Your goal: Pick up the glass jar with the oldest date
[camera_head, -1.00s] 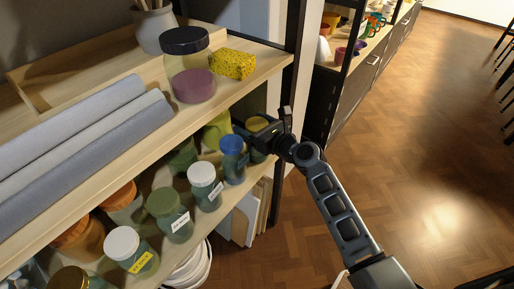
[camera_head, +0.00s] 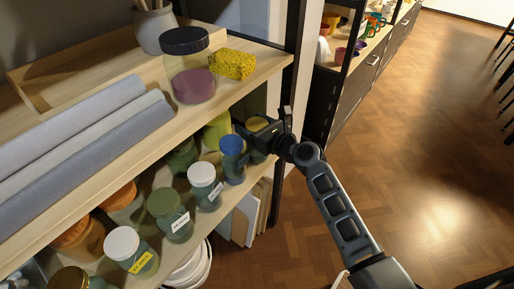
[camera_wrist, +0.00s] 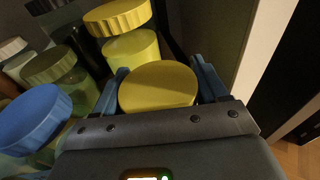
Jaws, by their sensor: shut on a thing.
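My gripper (camera_wrist: 158,92) is shut on a jar with a yellow lid (camera_wrist: 158,84), one finger on each side. In the head view this jar (camera_head: 257,125) stands at the right end of the lower shelf, partly hidden by my gripper (camera_head: 258,134). Close by are a blue-lidded jar (camera_head: 232,146), a white-lidded jar (camera_head: 202,174) and a green-lidded jar (camera_head: 163,202). Another white-lidded jar (camera_head: 122,243) has a yellow label. Labels show on several jars, but their dates are too small to read. I cannot tell whether the held jar is lifted.
A second yellow-lidded jar (camera_wrist: 130,46) is right behind the held one. The upper shelf (camera_head: 235,88) overhangs the jars and holds a dark-lidded jar (camera_head: 187,65), a yellow sponge (camera_head: 233,64) and grey rolls (camera_head: 90,150). A dark shelf post (camera_head: 289,75) stands close. The floor at right is clear.

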